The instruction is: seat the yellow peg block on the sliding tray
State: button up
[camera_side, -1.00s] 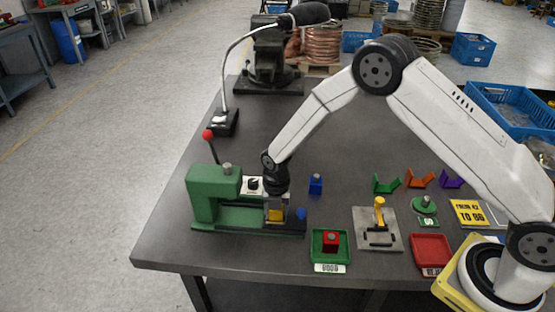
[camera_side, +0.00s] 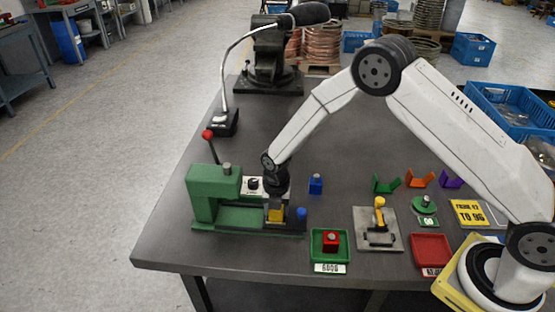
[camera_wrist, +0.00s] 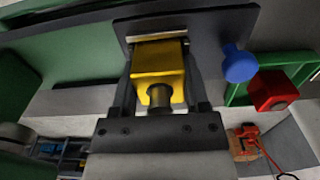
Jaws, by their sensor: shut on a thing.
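The yellow peg block (camera_side: 275,215) is between the fingers of my gripper (camera_side: 276,208), at the right end of the green press-like machine (camera_side: 215,195). In the wrist view the yellow block (camera_wrist: 158,68) with its grey peg sits between both fingers of my gripper (camera_wrist: 160,98), which is shut on it. The dark sliding tray (camera_wrist: 215,30) lies beyond the block, with a blue knob (camera_wrist: 239,64) at its end. The block is at the tray; whether it rests fully on it I cannot tell. The tray also shows in the side view (camera_side: 291,226).
A blue block (camera_side: 315,184) stands behind the tray's end. A green bin (camera_side: 318,257) holding a red block (camera_side: 330,241) is at the front right. A grey plate with a yellow-handled clamp (camera_side: 378,216) and a red bin (camera_side: 431,250) lie further right. The table's back middle is clear.

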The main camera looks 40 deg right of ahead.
jog(key=o, duration=1.3)
jog(key=shift+c, duration=0.2)
jog(key=shift+r, duration=0.1)
jog(key=shift+r, duration=3.9)
